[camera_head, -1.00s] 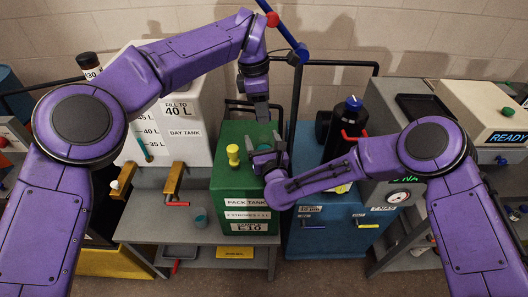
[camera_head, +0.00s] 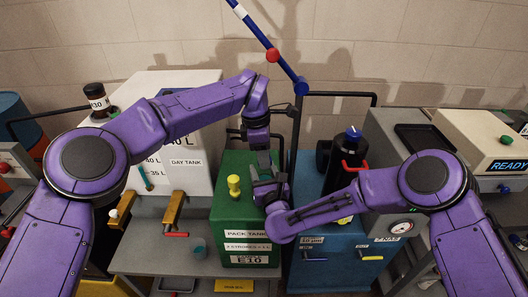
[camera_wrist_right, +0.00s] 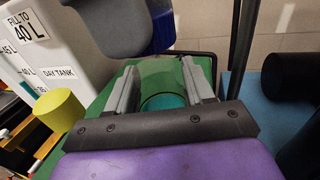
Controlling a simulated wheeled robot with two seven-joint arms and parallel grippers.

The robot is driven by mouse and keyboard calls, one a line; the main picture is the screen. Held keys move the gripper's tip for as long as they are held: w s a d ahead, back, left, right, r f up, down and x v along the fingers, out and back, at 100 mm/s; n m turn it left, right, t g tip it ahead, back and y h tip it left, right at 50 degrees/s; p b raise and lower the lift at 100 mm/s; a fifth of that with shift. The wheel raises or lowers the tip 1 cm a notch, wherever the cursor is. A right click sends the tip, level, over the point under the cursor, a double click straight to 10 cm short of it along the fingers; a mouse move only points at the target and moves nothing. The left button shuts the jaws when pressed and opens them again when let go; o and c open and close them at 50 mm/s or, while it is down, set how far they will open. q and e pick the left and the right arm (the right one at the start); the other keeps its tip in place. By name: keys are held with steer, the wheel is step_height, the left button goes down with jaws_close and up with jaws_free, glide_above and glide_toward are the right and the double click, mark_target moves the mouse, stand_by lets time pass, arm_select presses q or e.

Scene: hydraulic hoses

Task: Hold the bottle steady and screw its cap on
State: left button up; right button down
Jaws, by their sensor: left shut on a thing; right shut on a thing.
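A clear bottle (camera_wrist_right: 165,78) with a teal part (camera_wrist_right: 163,102) low in it stands between the fingers of my right gripper (camera_wrist_right: 160,88) in the right wrist view. That gripper is shut on it; it shows in the head view (camera_head: 266,188) above the green pack tank. My left gripper (camera_head: 264,168) is just above it, pointing down. In the right wrist view its dark finger (camera_wrist_right: 120,25) is beside a blue ribbed cap (camera_wrist_right: 162,30), which it holds over the bottle. The finger hides part of the cap. Whether cap and bottle touch, I cannot tell.
The green pack tank (camera_head: 245,215) with a yellow knob (camera_head: 234,186) is below my grippers. The white day tank (camera_head: 200,160) is to the left. A blue cabinet (camera_head: 325,225) with a black canister (camera_head: 345,150) is to the right. A blue and red rod (camera_head: 272,55) rises behind.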

arm_select(q)
steer(key=shift+f, duration=0.1)
stand_by(0.3)
steer(key=shift+f, duration=0.75)
steer(key=shift+f, duration=0.55)
steer(key=m+g, duration=0.1)
steer(key=m, duration=0.5)
steer(key=shift+w+d+m, duration=0.1)
steer(key=shift+m, duration=0.3)
steer(key=m, duration=0.3)
steer(key=m+y, duration=0.1)
steer(key=m, duration=0.2)
steer(key=shift+g, duration=0.3)
steer(key=o, duration=1)
